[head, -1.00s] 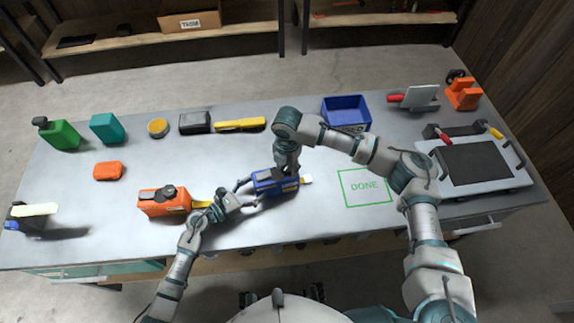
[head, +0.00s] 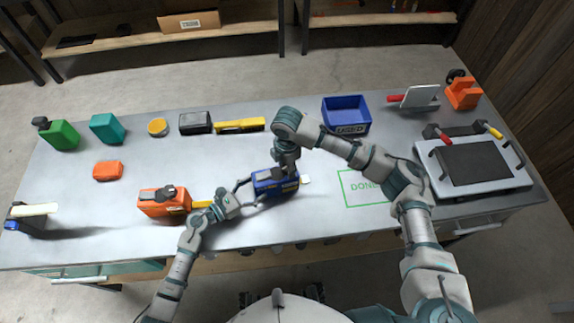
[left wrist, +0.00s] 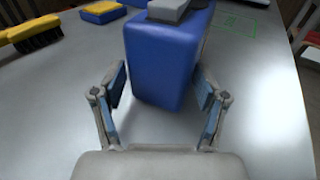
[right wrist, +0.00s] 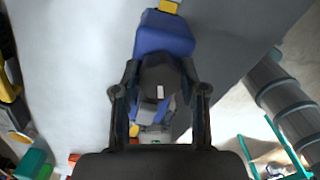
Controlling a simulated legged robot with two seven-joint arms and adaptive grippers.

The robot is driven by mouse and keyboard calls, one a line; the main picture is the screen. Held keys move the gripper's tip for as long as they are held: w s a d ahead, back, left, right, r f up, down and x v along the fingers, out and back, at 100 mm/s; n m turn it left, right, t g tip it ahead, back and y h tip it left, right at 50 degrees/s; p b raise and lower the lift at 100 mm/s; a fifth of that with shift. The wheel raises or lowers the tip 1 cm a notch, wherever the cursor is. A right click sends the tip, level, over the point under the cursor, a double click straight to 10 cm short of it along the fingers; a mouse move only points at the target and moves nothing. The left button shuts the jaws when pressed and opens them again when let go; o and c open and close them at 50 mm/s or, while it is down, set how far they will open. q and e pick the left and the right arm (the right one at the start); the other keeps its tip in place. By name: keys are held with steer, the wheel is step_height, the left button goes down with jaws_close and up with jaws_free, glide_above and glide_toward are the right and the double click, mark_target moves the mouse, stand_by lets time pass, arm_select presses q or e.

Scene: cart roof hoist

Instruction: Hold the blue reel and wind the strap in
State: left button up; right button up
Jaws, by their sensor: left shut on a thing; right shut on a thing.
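The blue reel (head: 270,186) lies near the front middle of the table. It also shows in the left wrist view (left wrist: 165,60) and the right wrist view (right wrist: 165,38). My left gripper (head: 246,192) is shut on the reel body from its left end, a finger on each side in the left wrist view (left wrist: 163,92). My right gripper (head: 287,170) comes down from above, shut on the dark crank knob (right wrist: 160,78) on top of the reel.
An orange reel (head: 158,203) with a yellow strap sits left of my left gripper. A green DONE outline (head: 362,200) is on the clear table to the right. A blue USED bin (head: 346,112) stands behind. A grey tray-like device (head: 500,185) stands at the right.

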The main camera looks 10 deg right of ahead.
arm_select(q)
steer(key=shift+f, duration=0.1)
arm_select(e)
steer(key=m, duration=0.6)
steer(key=shift+a, duration=0.1)
steer(key=shift+m, duration=0.3)
steer(key=o, duration=1.2)
steer(key=shift+c, duration=0.2)
step_height(320, 180, up, 12)
steer(key=shift+f, duration=0.1)
